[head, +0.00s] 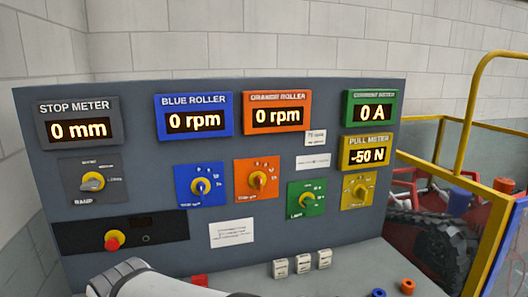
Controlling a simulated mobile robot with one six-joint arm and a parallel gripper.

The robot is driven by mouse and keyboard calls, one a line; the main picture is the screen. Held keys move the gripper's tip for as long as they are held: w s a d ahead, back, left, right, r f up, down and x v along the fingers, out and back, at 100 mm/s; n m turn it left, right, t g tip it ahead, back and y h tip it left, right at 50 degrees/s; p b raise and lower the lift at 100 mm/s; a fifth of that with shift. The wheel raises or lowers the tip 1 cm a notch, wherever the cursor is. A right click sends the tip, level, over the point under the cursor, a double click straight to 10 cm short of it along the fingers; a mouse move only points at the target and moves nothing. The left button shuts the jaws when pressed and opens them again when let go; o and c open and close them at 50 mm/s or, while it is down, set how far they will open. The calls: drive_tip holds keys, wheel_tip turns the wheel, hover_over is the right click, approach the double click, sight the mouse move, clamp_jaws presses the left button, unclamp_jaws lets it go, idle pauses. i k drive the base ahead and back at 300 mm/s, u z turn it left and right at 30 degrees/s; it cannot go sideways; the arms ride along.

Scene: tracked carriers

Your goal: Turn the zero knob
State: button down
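A dark grey panel (270,100) fills the middle of the head view. The plate's lettering is too small to read, so I cannot tell for sure that this is the zero knob. Part of my arm shows at the bottom left, apart from that knob in the picture. My gripper is not in view.
Other knobs are on the grey ramp plate (75,170), blue plate (184,177), orange plate (245,170) and green limit plate (316,187). A red button (112,240) sits lower left. A yellow rail (468,120) stands right.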

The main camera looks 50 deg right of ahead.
sight(362, 192)
drive_tip(key=z, duration=2.55)
